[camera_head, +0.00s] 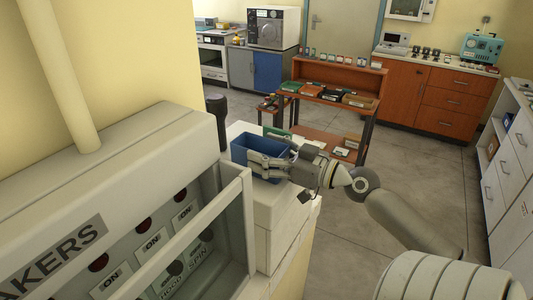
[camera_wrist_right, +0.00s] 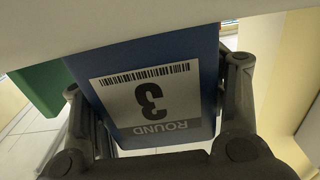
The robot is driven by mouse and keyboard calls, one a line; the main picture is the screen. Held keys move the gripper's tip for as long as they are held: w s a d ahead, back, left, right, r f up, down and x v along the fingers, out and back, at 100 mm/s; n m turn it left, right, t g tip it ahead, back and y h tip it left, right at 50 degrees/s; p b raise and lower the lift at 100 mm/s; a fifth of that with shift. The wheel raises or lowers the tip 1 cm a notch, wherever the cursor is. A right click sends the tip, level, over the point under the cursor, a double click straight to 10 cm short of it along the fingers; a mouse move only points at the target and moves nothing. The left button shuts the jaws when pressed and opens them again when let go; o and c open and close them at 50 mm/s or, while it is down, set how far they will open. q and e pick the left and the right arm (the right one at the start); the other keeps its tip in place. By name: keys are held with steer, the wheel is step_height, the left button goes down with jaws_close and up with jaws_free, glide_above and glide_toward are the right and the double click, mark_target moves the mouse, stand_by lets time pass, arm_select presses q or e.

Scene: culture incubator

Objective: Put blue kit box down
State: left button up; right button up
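The blue kit box (camera_head: 255,146) is at the top of a white cabinet (camera_head: 286,214), beside the grey machine. My right gripper (camera_head: 268,165) reaches it from the right with its fingers along its sides. In the right wrist view the blue kit box (camera_wrist_right: 140,55) sits between the two dark fingers (camera_wrist_right: 160,110), which look closed against its edges. Its white label shows a barcode, "3" and "ROUND", upside down. Whether its underside touches the cabinet top is hidden. My left gripper is out of view.
A green box (camera_head: 277,132) is just behind the blue one; it also shows in the wrist view (camera_wrist_right: 35,88). The grey machine (camera_head: 150,210) with a "SHAKERS"-like sign fills the left. An orange shelf table (camera_head: 335,75) with small boxes stands behind. Floor at centre right is clear.

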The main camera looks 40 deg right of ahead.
steer(key=shift+o, duration=1.3)
